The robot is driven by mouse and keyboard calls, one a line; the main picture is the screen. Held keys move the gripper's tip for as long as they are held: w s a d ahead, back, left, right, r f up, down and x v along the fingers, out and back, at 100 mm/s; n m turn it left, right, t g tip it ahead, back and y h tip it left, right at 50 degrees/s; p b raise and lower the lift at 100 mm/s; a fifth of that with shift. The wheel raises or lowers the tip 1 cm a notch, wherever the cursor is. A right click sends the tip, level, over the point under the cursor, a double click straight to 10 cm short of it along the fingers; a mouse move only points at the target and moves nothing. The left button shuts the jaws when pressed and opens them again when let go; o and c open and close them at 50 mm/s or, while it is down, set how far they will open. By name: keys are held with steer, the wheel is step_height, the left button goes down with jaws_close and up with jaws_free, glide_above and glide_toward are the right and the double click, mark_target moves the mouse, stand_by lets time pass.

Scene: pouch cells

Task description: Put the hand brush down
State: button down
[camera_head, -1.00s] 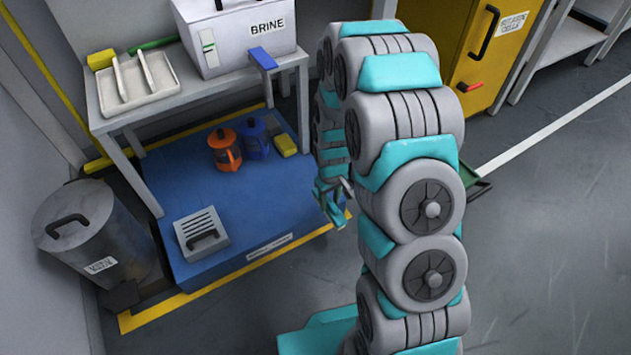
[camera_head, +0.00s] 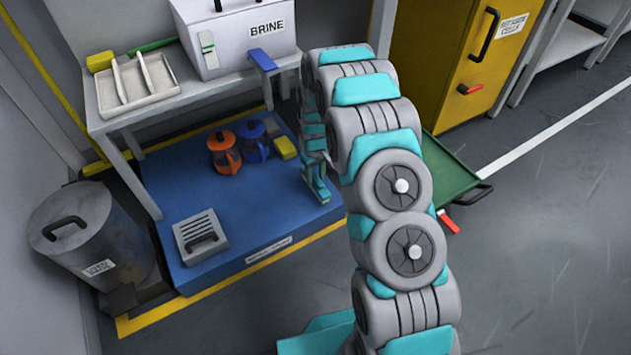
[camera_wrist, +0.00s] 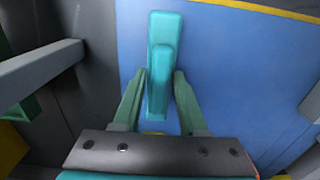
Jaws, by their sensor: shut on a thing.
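My gripper (camera_head: 314,178) is at the right part of the low blue platform (camera_head: 255,225) in the head view. In the wrist view my gripper (camera_wrist: 158,95) is shut on a teal hand brush (camera_wrist: 163,50), which lies between the two green fingers and extends past their tips. The blue platform (camera_wrist: 250,75) is behind the brush. I cannot tell whether the brush touches it. The brush's underside is hidden.
An orange jug (camera_head: 224,153), a blue jug (camera_head: 254,140), a yellow block (camera_head: 286,148) and a grey vented box (camera_head: 200,236) stand on the platform. A bench (camera_head: 190,98) overhangs its back. A green cart (camera_head: 455,175) stands right of my arm. The platform's front middle is clear.

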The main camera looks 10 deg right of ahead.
step_height(320, 180, down, 2)
steer(key=shift+c, duration=2.2)
jaws_free()
